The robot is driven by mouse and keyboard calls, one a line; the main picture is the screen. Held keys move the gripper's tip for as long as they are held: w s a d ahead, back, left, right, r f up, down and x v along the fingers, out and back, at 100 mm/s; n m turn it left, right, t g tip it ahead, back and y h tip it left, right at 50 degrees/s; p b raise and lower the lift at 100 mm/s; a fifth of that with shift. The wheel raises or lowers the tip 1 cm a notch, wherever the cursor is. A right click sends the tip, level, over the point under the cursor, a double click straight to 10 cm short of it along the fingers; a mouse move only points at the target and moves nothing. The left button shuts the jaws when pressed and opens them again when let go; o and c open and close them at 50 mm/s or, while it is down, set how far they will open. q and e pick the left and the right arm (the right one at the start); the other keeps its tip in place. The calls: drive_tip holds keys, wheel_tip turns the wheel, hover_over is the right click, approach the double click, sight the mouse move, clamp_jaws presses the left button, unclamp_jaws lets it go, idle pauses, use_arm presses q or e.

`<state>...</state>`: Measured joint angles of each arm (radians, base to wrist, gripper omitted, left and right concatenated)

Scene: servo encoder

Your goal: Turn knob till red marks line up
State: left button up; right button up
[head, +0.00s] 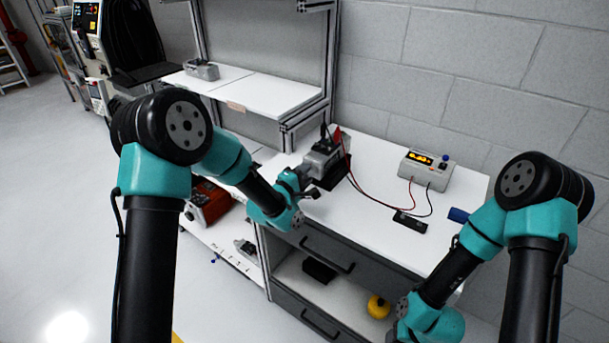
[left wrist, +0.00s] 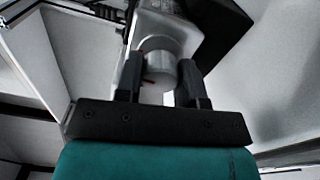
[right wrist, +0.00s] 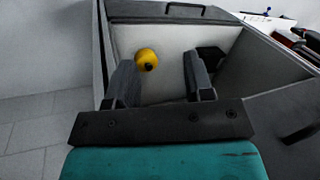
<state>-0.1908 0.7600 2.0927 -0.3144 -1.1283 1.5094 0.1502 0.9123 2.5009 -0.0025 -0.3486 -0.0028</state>
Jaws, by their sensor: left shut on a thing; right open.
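The servo unit (head: 322,157) is a grey block on a black stand on the white bench, with wires running from its top. My left gripper (head: 305,183) is at its near side. In the left wrist view, the left gripper (left wrist: 160,90) is shut on a silver round knob (left wrist: 158,66), one finger on each side. My right gripper (right wrist: 158,85) is open and empty, low in front of the bench's open shelf.
A meter box (head: 427,168) with a lit orange display stands at the back, wired by red and black leads. A small black box (head: 410,222) lies on the bench. A yellow round object (right wrist: 147,59) sits on the lower shelf. The bench middle is mostly clear.

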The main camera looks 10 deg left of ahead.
use_arm(q)
drive_tip(key=o, duration=0.9)
drive_tip(key=shift+s, duration=0.1)
drive_tip(key=v, duration=1.7)
drive_tip(key=shift+s, duration=0.1)
